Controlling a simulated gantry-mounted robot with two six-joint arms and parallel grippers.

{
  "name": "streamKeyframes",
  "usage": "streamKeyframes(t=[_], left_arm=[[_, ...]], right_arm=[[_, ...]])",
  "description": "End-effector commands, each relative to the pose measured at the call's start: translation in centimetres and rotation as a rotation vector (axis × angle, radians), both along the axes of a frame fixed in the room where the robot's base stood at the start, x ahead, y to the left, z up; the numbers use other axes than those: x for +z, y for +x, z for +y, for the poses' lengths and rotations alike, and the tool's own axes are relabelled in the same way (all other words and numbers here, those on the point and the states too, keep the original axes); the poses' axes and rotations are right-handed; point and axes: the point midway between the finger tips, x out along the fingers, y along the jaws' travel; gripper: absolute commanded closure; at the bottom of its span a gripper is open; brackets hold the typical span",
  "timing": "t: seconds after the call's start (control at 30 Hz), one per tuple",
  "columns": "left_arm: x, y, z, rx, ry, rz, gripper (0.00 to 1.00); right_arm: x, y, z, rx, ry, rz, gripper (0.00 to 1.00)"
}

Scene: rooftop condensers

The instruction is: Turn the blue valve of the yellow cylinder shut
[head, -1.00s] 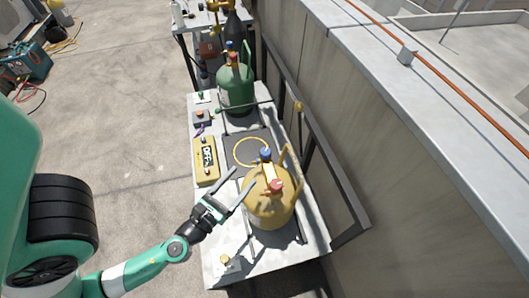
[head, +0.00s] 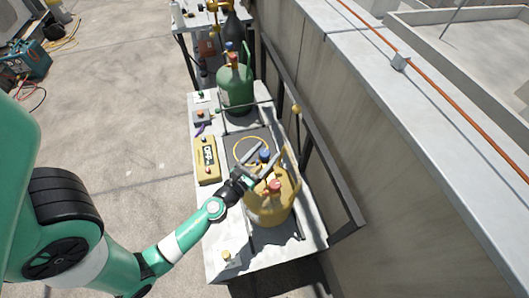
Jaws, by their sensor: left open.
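The yellow cylinder (head: 272,208) stands upright at the near end of the white table. Its blue valve (head: 264,155) is on top at the far side, and a red valve (head: 274,187) is on top at the near side. My left gripper (head: 267,156) is open at the top of the cylinder, its two fingers pointing up and right with the blue valve between or just beneath them. I cannot tell whether the fingers touch the valve. My right gripper is not in view.
A green cylinder (head: 234,89) stands farther back on the table (head: 219,255). A yellow device (head: 207,160) lies along the table's left edge. A dark railing (head: 322,165) and a concrete wall run along the right. The floor on the left is open.

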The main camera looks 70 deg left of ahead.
Motion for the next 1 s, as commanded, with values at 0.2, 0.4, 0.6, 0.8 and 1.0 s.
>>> streamKeyframes(t=[0.2,0.4,0.6,0.8,1.0], left_arm=[[-0.04,-0.03,-0.02,0.000,0.000,0.000,0.37],[-0.04,-0.04,-0.03,0.000,0.000,0.000,0.73],[-0.04,-0.05,-0.03,0.000,0.000,0.000,1.00],[-0.05,-0.05,0.02,-0.007,0.000,0.000,1.00],[-0.10,-0.05,0.20,-0.056,-0.001,-0.001,1.00]], right_arm=[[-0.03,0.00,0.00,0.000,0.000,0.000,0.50],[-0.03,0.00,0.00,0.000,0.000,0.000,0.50],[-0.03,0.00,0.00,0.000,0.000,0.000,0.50],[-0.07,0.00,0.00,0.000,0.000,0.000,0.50],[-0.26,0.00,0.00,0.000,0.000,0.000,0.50]])
